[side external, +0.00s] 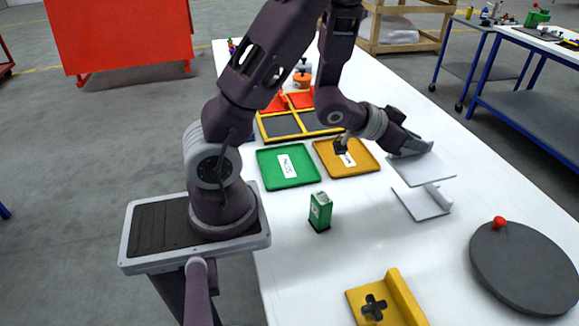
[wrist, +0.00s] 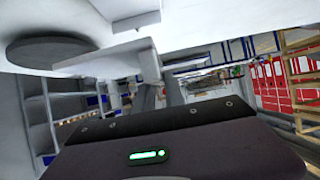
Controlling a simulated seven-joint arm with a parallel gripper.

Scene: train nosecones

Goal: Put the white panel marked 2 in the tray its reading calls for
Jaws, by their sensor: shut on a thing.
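My gripper (side external: 418,148) is low over the table at the right of the trays, shut on the raised edge of a white panel (side external: 428,169). The panel seems to lie flat on or just above the table. No number is legible on either. The green tray (side external: 271,173) and the yellow-orange tray (side external: 362,166) are empty but for white labels; the yellow one's is partly hidden. A green boxy device (side external: 320,212) with a small pale face stands in front; its reading is illegible.
A dark grey disc with a red knob (side external: 525,265) lies at the right. A yellow bracket with a black cross (side external: 392,296) is at the front. A yellow-framed dark rack (side external: 282,126) sits behind the trays. White table is clear around the green device.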

